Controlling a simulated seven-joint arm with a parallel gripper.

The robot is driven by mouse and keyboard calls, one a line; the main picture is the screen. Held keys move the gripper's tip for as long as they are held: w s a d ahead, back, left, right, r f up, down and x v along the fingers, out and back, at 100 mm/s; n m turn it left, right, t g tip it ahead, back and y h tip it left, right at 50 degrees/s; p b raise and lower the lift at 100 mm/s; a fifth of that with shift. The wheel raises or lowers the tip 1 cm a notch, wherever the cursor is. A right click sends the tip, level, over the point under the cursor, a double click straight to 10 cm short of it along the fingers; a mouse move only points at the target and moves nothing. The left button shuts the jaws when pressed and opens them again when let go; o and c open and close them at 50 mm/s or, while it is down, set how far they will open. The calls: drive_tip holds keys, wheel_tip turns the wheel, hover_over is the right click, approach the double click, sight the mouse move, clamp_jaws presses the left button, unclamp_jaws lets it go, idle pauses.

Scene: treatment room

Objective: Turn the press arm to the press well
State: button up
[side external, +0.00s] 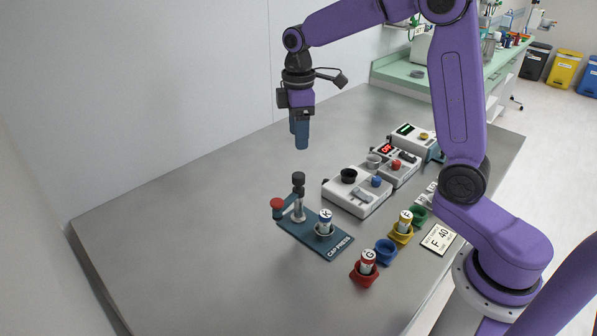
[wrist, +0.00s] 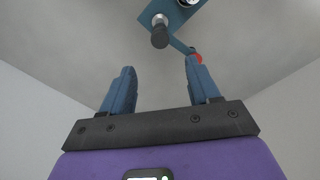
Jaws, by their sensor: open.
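The cap press (side external: 337,247) is a dark teal plate on the grey table. It has an upright post with a black knob (side external: 298,181). Its press arm (side external: 287,206) points left, away from the well, and ends in a red part (side external: 277,203). A white vial with a blue marking (side external: 325,220) stands in the press well (side external: 318,234) on the right. My gripper (side external: 300,146) is open and empty, above and behind the press. In the wrist view, my gripper (wrist: 160,72) shows the black knob (wrist: 160,38) beyond its fingers; the right finger partly hides the red part (wrist: 196,57).
White devices (side external: 358,192) stand right of the press. A red holder (side external: 364,274) with a vial, an empty blue holder (side external: 386,251), a yellow holder (side external: 401,234) with a vial and a green holder (side external: 418,215) line the front. The table (side external: 170,230) is clear left of the press.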

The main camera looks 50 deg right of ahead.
sight(299, 175)
wheel_tip(299, 175, down, 12)
drive_tip(key=shift+r, duration=0.2)
drive_tip(key=shift+c, duration=0.2)
clamp_jaws()
